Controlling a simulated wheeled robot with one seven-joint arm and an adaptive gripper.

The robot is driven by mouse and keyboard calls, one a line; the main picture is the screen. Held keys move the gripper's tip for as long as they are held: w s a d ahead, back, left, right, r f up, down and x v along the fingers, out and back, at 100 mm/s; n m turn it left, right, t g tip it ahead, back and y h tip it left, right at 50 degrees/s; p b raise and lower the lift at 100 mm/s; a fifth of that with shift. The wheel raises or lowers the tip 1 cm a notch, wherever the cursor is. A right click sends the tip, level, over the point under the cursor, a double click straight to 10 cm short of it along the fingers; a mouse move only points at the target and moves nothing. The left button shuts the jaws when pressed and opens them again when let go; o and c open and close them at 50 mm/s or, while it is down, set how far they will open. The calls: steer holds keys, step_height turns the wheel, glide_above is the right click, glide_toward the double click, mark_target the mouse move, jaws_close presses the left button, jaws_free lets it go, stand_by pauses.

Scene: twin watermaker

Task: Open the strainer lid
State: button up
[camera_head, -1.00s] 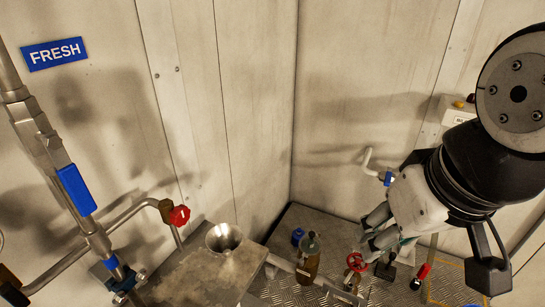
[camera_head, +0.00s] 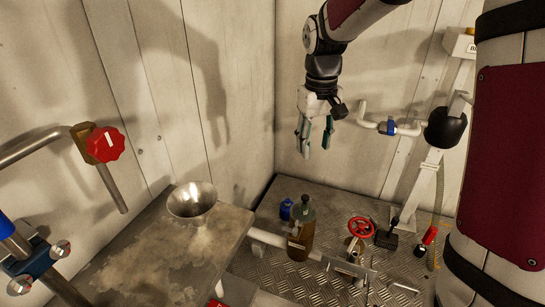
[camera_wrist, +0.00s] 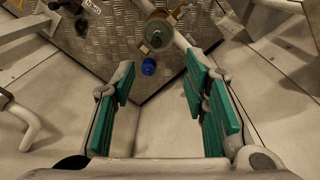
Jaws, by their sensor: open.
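The strainer appears to be the brown, bottle-like cylinder (camera_head: 301,238) standing upright on the metal floor plate near the back corner. Its rounded grey-green top (camera_head: 303,208) is on it and looks closed. In the wrist view the grey top (camera_wrist: 157,36) shows from above, beyond my fingertips. My gripper (camera_head: 316,136) hangs in the air above and slightly right of the strainer, fingers pointing down. It is open and empty, touching nothing. Its teal finger pads (camera_wrist: 160,72) stand apart in the wrist view.
A small blue object (camera_head: 286,209) stands left of the strainer, and shows in the wrist view (camera_wrist: 149,67). A red handwheel (camera_head: 361,229) and a red-handled lever (camera_head: 429,236) are to the right. A metal table (camera_head: 165,262) with a funnel (camera_head: 192,201) stands left.

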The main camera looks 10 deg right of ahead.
steer(key=b, duration=0.2)
glide_toward(305, 196)
step_height(305, 196, down, 8)
steer(key=b, duration=0.4)
steer(key=shift+d+f, duration=0.15)
steer(key=shift+f, duration=0.1)
jaws_close()
